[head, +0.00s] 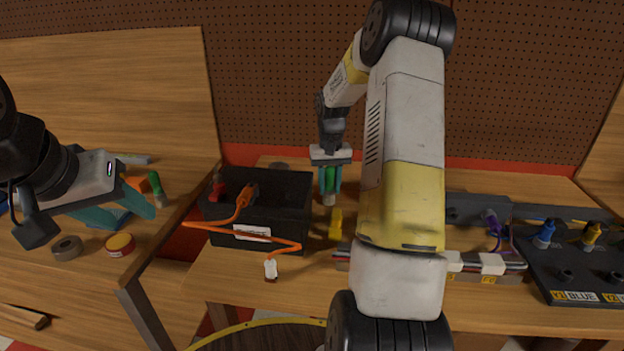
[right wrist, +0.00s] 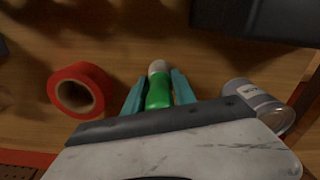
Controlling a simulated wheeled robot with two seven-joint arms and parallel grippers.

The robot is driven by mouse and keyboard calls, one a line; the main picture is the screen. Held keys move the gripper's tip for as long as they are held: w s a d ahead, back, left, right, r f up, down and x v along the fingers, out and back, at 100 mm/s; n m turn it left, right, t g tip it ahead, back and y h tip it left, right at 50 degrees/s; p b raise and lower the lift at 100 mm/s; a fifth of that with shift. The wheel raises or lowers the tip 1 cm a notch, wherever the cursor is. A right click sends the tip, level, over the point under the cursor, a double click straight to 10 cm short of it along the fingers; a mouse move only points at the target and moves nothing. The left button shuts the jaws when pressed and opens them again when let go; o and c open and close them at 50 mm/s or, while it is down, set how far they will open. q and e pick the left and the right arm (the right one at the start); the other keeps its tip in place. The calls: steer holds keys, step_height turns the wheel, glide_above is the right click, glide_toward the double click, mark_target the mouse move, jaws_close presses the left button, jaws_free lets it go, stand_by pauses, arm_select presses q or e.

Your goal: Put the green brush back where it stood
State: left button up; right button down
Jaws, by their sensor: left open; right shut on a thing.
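The green brush (head: 327,180) is upright in my right gripper (head: 327,183), pale end down, behind the yellow block and right of the black bin. In the right wrist view the brush (right wrist: 159,93) sits between the two teal fingers of my right gripper (right wrist: 158,83), with its pale tip toward the wood surface. I cannot tell if the tip touches the wood. My right arm hides part of the bench. My left gripper (head: 140,216) is open and empty over the left table, near a green-handled item (head: 157,190).
The black bin (head: 262,180) holds an orange-corded item and a red one. A yellow block (head: 336,224) stands in front of the brush. A red tape roll (right wrist: 80,92) and a grey can (right wrist: 257,104) flank the gripper in the wrist view. A dark connector board (head: 575,272) lies right.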

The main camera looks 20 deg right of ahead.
steer(key=shift+f, duration=0.25)
steer(key=c, duration=1)
jaws_free()
steer(key=shift+r, duration=0.1)
step_height(320, 180, up, 12)
steer(key=shift+f, duration=0.1)
steer(key=s+a+r+n+t, duration=0.1)
steer(key=s+a+r+t, duration=0.1)
steer(key=s+a+r, duration=0.55)
steer(key=s+a+r+n+t, duration=0.1)
steer(key=s+a+r+t, duration=0.2)
steer(key=s, duration=0.7)
steer(key=shift+s+a+f+n+t+y, duration=0.1)
steer(key=shift+s+a+f+t+y, duration=0.2)
steer(key=shift+s+a, duration=0.95)
steer(key=shift+s+a+f+n+t+y, duration=0.15)
steer(key=shift+s+y, duration=0.3)
steer(key=shift+s, duration=1.65)
steer(key=shift+s+a+f+n+t+y, duration=0.25)
steer(key=shift+s+a, duration=0.55)
steer(key=shift+s, duration=0.9)
